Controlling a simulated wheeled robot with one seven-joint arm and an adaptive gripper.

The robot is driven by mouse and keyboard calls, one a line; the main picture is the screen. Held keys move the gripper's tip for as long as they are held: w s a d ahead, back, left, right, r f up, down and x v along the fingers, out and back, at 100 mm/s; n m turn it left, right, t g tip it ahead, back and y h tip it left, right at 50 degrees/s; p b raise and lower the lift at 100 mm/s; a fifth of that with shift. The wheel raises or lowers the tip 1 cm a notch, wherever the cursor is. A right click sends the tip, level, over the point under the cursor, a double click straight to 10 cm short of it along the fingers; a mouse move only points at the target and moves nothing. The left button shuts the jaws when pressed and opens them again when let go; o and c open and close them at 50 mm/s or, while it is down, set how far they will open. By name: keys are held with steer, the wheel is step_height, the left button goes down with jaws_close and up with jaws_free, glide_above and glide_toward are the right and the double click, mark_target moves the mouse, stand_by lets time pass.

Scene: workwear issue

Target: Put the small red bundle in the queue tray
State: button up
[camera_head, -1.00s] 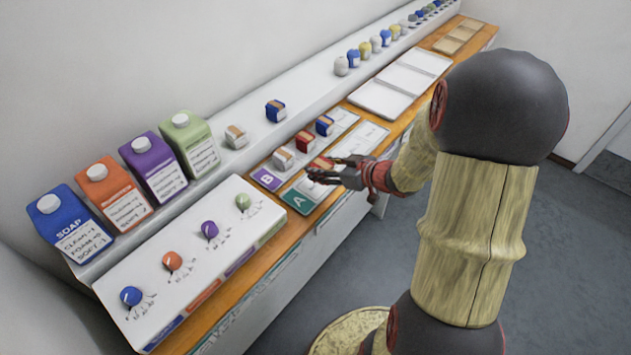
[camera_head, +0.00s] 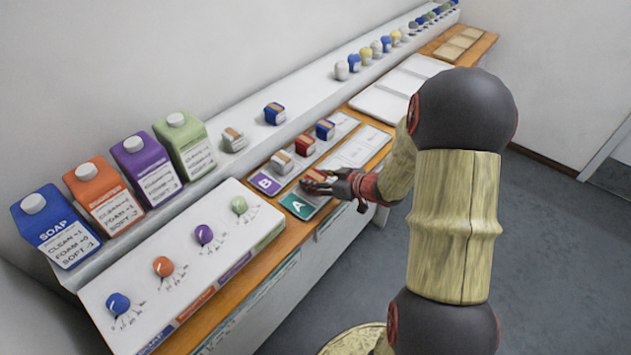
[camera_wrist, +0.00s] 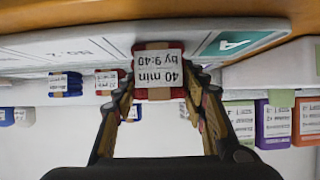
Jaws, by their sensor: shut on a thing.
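My gripper (camera_head: 312,186) is shut on a small red bundle (camera_wrist: 158,52) with a tan band and a white label reading "40 min by 9:40". In the head view this bundle (camera_head: 321,176) is at the near end of the strip marked with a green A (camera_head: 299,206), just behind the letter. The wrist view is upside down, and a finger shows on each side of the bundle. I cannot tell whether it touches the surface. Another red bundle (camera_head: 305,144) sits on the strip marked B (camera_head: 265,183), between a white bundle (camera_head: 282,162) and a blue bundle (camera_head: 325,129). No tray is visibly labelled queue.
A panel with coloured knobs (camera_head: 190,262) is left of the strips, with several cartons (camera_head: 120,205) behind. A white bundle (camera_head: 233,139) and a blue one (camera_head: 274,113) stand on the back ledge. Strip A is clear beyond my gripper; a white tray (camera_head: 385,106) lies farther right.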

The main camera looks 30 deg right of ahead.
steer(key=shift+f, duration=0.15)
steer(key=o, duration=1.2)
